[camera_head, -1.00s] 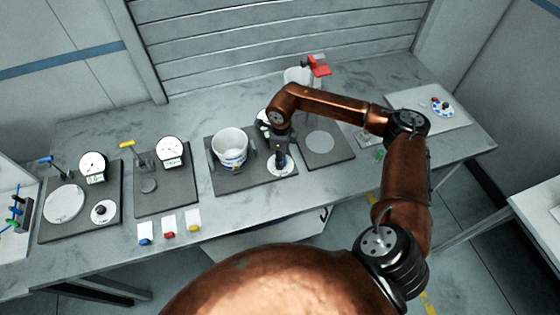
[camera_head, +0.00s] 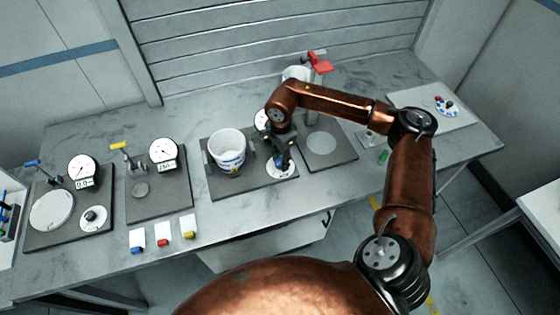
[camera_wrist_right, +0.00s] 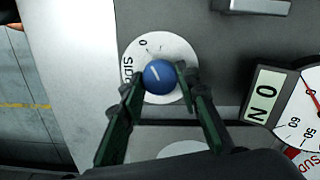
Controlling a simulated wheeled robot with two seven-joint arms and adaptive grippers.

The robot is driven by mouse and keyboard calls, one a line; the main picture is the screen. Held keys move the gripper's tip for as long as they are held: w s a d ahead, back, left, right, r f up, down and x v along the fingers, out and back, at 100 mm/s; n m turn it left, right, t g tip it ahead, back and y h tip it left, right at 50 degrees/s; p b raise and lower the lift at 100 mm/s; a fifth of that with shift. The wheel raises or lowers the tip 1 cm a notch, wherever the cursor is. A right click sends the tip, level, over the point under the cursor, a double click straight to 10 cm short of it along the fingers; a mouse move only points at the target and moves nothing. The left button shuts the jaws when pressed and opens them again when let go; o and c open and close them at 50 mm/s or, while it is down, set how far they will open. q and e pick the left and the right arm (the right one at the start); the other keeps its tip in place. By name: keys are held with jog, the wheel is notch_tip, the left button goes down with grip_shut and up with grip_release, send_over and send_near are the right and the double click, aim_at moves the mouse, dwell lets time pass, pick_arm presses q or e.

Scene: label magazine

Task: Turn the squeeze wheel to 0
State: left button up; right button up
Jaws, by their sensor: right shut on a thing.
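The squeeze wheel is a small blue knob (camera_wrist_right: 159,77) on a white round dial (camera_wrist_right: 180,46) in the right wrist view. A short pale line on the knob points up and left. A printed 0 stands at the dial's upper left; I cannot tell whether the line meets it exactly. My right gripper (camera_wrist_right: 160,80) is shut on the knob, one finger on each side. In the head view my right gripper (camera_head: 284,164) comes down onto the dial (camera_head: 280,175) and hides the knob. My left gripper is not in view.
A gauge (camera_wrist_right: 307,110) and display (camera_wrist_right: 265,95) stand close right of the gripper in the wrist view. In the head view, a white bucket (camera_head: 227,147) stands left of the gripper. Another plate (camera_head: 322,160) lies to its right. Gauges and coloured tags fill the table's left.

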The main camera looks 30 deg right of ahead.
jog(key=shift+w+r+n, duration=0.1)
jog(key=shift+n, duration=0.2)
dwell(0.4)
jog(key=o, duration=1.2)
jog(key=shift+c, duration=0.2)
notch_tip(320, 180, up, 12)
